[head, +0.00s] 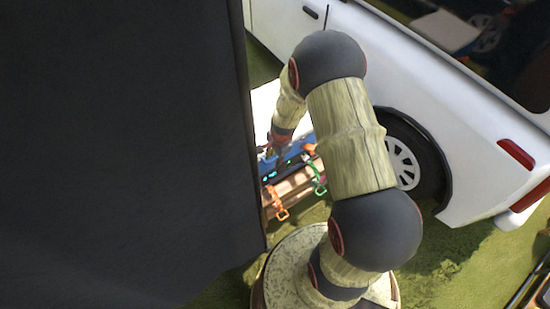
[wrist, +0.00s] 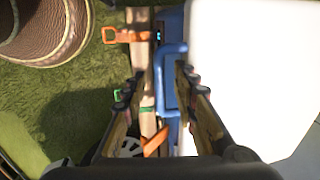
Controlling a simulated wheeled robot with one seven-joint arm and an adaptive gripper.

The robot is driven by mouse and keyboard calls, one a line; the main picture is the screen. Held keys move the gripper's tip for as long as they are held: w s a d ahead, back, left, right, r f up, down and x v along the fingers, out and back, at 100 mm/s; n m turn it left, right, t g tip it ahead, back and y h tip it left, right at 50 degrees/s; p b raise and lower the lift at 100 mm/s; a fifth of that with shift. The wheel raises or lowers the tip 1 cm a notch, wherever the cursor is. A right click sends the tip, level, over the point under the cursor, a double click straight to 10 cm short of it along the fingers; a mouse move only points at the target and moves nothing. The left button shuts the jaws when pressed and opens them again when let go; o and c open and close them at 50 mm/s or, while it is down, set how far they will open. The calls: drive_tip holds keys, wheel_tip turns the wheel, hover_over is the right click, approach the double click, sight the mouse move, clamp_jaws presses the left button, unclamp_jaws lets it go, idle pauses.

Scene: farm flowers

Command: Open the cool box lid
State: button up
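The cool box shows in the wrist view as a broad white lid (wrist: 245,70) on the right, with a blue edge and a blue handle-like loop (wrist: 171,62) along its left side. The lid looks shut. My gripper (wrist: 155,75) is open, with one finger to each side of the blue loop, the right finger closer to it. I cannot tell whether either finger touches it. In the head view the cool box's blue part (head: 267,166) is small and partly hidden behind my arm and a dark panel. My gripper (head: 281,158) is at the blue part.
A wooden piece (wrist: 142,60) with orange and green clips runs beside the cool box. A white vehicle (head: 455,120) with a wheel stands behind my arm. A large dark panel (head: 120,150) blocks the left of the head view. Grass (wrist: 80,105) is open at the wrist view's left.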

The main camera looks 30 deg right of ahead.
drive_tip(key=shift+c, duration=0.2)
clamp_jaws()
idle(0.7)
